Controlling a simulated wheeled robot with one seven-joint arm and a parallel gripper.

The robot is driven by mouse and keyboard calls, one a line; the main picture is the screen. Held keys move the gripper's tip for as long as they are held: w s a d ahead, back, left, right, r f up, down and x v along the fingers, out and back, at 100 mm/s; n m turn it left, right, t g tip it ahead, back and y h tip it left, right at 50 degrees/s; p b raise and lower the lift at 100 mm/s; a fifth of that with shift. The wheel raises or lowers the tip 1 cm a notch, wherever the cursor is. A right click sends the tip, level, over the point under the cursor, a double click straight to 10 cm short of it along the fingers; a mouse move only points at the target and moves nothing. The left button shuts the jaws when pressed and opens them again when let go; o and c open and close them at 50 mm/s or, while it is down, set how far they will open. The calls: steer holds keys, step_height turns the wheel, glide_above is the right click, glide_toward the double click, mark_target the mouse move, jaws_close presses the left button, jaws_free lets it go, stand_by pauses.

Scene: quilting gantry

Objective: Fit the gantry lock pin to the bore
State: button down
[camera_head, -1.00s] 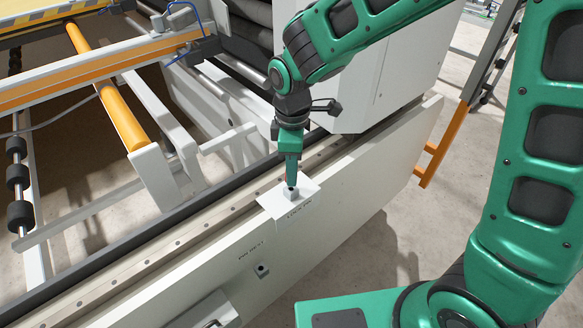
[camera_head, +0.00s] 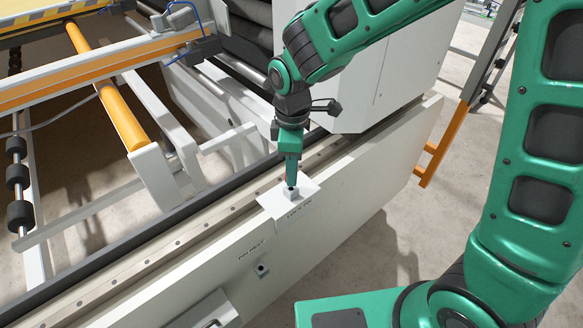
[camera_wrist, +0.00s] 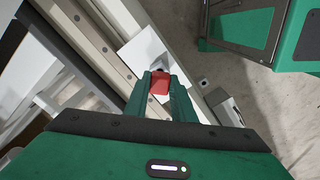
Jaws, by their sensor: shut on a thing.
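My gripper (camera_head: 291,178) points down over a white plate (camera_head: 272,207) on top of the long pale beam. In the wrist view its two green fingers (camera_wrist: 161,88) are shut on a red piece, which I take to be the head of the lock pin (camera_wrist: 159,84). A small light block (camera_head: 291,194) stands on the plate right under the fingertips. The plate also shows in the wrist view (camera_wrist: 140,52), just beyond the fingers. The pin's lower end and the bore opening are hidden, so I cannot tell how deep the pin sits.
A grey box (camera_head: 205,315) sticks out lower left. An orange-striped gantry frame (camera_head: 100,75) lies at left, a white cabinet (camera_head: 385,85) behind. The floor in front of the beam is clear.

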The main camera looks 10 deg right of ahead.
steer(key=shift+f, duration=1.7)
steer(key=c, duration=1.4)
jaws_free()
step_height(320, 180, up, 9)
steer(key=shift+w+r, duration=0.1)
steer(key=shift+r, duration=0.75)
